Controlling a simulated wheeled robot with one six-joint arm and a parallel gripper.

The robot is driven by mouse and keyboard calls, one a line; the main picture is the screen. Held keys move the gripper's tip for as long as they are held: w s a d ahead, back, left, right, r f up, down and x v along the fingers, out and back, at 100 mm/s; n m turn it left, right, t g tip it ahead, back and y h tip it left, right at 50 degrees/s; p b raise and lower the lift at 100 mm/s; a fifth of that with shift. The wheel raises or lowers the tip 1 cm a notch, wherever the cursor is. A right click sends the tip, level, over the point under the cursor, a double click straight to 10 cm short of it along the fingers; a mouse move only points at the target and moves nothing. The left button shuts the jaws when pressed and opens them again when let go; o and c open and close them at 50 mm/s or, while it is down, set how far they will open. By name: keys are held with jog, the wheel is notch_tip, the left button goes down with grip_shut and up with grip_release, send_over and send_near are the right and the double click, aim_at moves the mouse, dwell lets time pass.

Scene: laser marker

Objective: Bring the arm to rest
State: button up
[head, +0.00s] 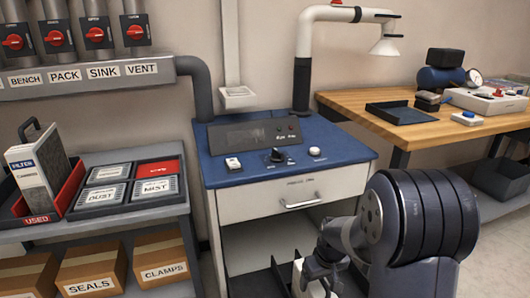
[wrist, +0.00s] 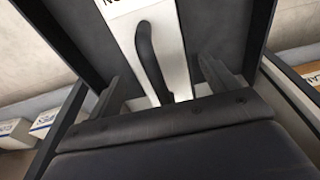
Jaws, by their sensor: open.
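My arm (head: 400,215) reaches in from the lower right of the head view, bent down in front of the cabinet. My gripper (head: 318,268) is low, at the cabinet's open lower shelf. In the wrist view my gripper (wrist: 160,88) is open, with one finger on each side of a black curved handle (wrist: 148,55). The handle is on a white labelled block (wrist: 172,22). I cannot tell whether the fingers touch it. In the head view a white piece (head: 297,272), probably that block, stands in a dark bin (head: 281,279), partly hidden by my gripper.
The blue-topped cabinet (head: 224,172) with a drawer (head: 250,208) rises behind my gripper. A wooden bench (head: 430,130) is at right. At left, a shelf (head: 110,222) holds a filter in a red tray (head: 70,187) and labelled cartridges. The dark bin's walls stand close around my gripper.

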notch_tip(320, 180, up, 8)
jog(key=p, duration=0.2)
jog(key=shift+f+p, duration=0.2)
jog(key=shift+p, duration=0.1)
notch_tip(320, 180, up, 22)
jog(key=m+p, duration=0.2)
jog(key=p, duration=2.3)
jog(key=shift+s+r+m+p, duration=0.15)
jog(key=shift+s+m+p, duration=0.25)
